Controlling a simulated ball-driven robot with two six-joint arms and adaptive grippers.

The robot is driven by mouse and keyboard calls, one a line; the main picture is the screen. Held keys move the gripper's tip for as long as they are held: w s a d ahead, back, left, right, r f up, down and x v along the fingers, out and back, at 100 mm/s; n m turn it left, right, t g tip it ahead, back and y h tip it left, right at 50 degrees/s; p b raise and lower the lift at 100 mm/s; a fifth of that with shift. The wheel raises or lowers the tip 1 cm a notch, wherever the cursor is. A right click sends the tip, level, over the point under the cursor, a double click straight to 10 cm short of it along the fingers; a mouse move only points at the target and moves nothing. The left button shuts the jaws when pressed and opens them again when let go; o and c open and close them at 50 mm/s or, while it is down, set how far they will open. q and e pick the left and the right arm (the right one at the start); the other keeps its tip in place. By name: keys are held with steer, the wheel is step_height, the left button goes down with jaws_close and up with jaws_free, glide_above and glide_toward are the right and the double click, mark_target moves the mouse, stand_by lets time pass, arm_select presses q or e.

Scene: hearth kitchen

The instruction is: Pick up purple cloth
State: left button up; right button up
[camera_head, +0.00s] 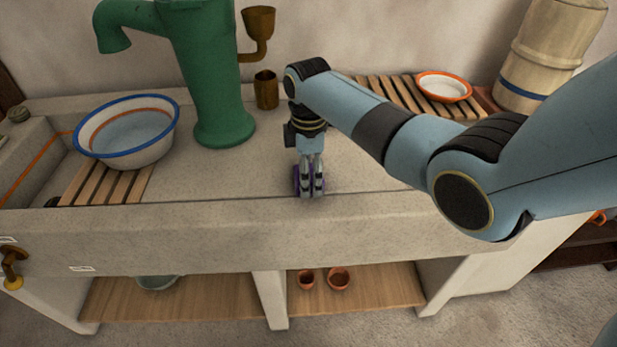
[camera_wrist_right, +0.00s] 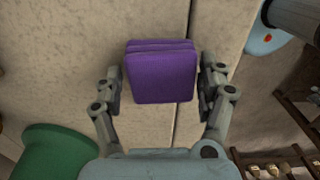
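The purple cloth (camera_wrist_right: 162,77) is a folded, layered block on the stone counter near its front edge. In the head view only slivers of the cloth (camera_head: 296,181) show behind my gripper. My right gripper (camera_head: 312,194) points down at the cloth. In the right wrist view my right gripper (camera_wrist_right: 160,88) has its fingers apart, one on each side of the cloth. A narrow gap seems to show on both sides, so I see no clear contact. My left gripper is not in view.
A green pump (camera_head: 215,75) stands behind and left of my gripper. A blue-rimmed basin (camera_head: 127,131) sits on slats at left. A brown cup (camera_head: 266,90) is at the back. A slatted rack (camera_head: 375,88) with an orange-rimmed dish (camera_head: 443,87) is back right. The counter (camera_head: 225,180) left of the gripper is clear.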

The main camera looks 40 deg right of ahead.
steer(key=c, duration=0.6)
